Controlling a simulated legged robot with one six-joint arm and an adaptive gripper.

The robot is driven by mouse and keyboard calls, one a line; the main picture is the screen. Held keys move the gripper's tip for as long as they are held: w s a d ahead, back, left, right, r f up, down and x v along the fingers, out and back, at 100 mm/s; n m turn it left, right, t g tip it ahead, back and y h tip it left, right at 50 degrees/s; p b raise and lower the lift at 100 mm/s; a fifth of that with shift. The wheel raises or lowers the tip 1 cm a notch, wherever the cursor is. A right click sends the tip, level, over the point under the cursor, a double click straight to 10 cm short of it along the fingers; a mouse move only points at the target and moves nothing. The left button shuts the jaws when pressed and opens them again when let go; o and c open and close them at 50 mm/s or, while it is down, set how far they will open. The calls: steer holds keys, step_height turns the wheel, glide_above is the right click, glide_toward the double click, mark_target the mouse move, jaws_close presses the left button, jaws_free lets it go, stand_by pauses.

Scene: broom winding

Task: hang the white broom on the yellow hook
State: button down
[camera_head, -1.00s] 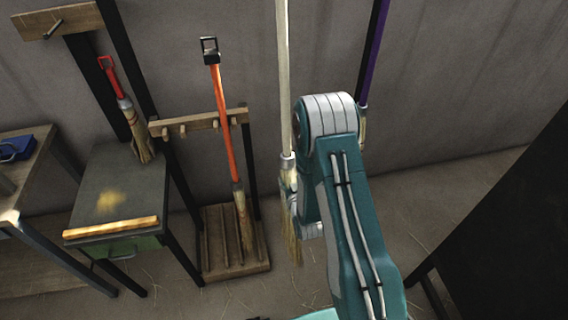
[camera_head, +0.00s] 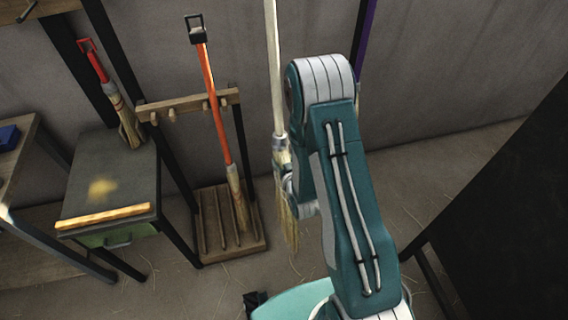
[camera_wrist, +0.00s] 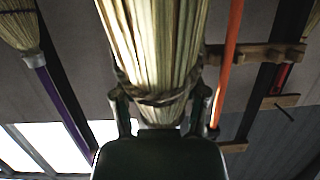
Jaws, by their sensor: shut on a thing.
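The white broom has a long pale handle (camera_head: 274,70) that stands nearly upright left of my arm in the head view. A metal collar joins it to straw bristles (camera_head: 287,215) that hang down. In the wrist view the bristles (camera_wrist: 155,45) fill the top middle, with a dark cord around them. My gripper (camera_wrist: 160,103) is shut on the bristles, one finger on each side. The head view shows only a small part of it, beside the bristles. The handle's top is cut off by the frame edge. I cannot make out a yellow hook in either view.
An orange broom (camera_head: 214,105) leans on a wooden peg rack (camera_head: 185,103) to the left. A red broom (camera_head: 94,62) rests above a dark cabinet (camera_head: 135,175). A purple handle (camera_head: 362,35) is behind my arm. A dark panel (camera_head: 510,210) stands right. The floor between is open.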

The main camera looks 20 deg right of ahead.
steer(key=r+x, duration=0.1)
steer(key=x, duration=0.8)
steer(key=shift+w+d, duration=0.2)
stand_by(1.1)
stand_by(0.5)
